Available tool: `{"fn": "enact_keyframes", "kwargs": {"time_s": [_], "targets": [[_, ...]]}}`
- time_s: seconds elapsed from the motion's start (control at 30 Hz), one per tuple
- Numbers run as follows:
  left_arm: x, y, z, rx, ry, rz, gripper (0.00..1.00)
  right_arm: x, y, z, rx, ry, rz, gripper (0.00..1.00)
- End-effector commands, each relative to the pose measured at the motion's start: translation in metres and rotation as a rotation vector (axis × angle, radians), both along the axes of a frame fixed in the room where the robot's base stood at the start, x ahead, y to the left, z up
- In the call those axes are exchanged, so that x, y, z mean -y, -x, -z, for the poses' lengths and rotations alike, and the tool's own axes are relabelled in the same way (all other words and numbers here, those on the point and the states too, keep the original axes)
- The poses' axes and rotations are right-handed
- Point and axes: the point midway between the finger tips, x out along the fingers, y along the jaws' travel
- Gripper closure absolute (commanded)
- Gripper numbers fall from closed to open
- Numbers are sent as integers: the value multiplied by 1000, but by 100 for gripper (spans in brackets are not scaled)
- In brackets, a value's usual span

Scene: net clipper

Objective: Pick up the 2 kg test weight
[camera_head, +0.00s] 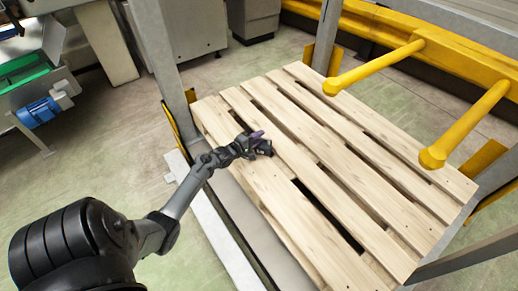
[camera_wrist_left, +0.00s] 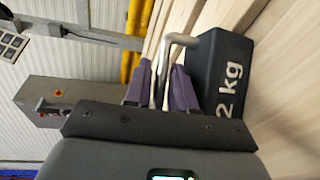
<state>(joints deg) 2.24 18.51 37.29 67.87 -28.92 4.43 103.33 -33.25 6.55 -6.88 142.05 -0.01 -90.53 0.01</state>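The 2 kg test weight (camera_wrist_left: 222,85) is a black block with white "2 kg" lettering and a grey metal handle (camera_wrist_left: 176,41). In the head view the weight (camera_head: 262,147) is a small dark block on the wooden pallet, near its left side, partly hidden by my gripper. My left gripper (camera_head: 250,140) is at the weight. In the left wrist view its two purple fingers (camera_wrist_left: 161,88) stand on either side of the handle, with a narrow gap around the bar. The fingers look open. My right gripper is not in view.
The slatted pallet (camera_head: 335,155) is otherwise clear. Yellow posts (camera_head: 375,66) reach over its far right side, and a grey upright (camera_head: 160,60) stands at its left corner. A blue motor (camera_head: 40,112) and machinery are at the upper left.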

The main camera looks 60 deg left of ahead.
Motion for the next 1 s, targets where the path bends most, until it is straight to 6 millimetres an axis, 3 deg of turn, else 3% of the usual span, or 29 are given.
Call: {"fn": "enact_keyframes", "kwargs": {"time_s": [0.17, 0.3, 0.33, 1.0], "targets": [[0, 0, 0, -1, 0, 0, 77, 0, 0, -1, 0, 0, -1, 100], [0, 0, 0, -1, 0, 0, 99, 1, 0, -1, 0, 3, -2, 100], [0, 0, 0, -1, 0, 0, 100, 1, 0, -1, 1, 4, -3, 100], [0, 1, 0, -2, 0, 0, 100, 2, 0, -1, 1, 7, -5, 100]]}}
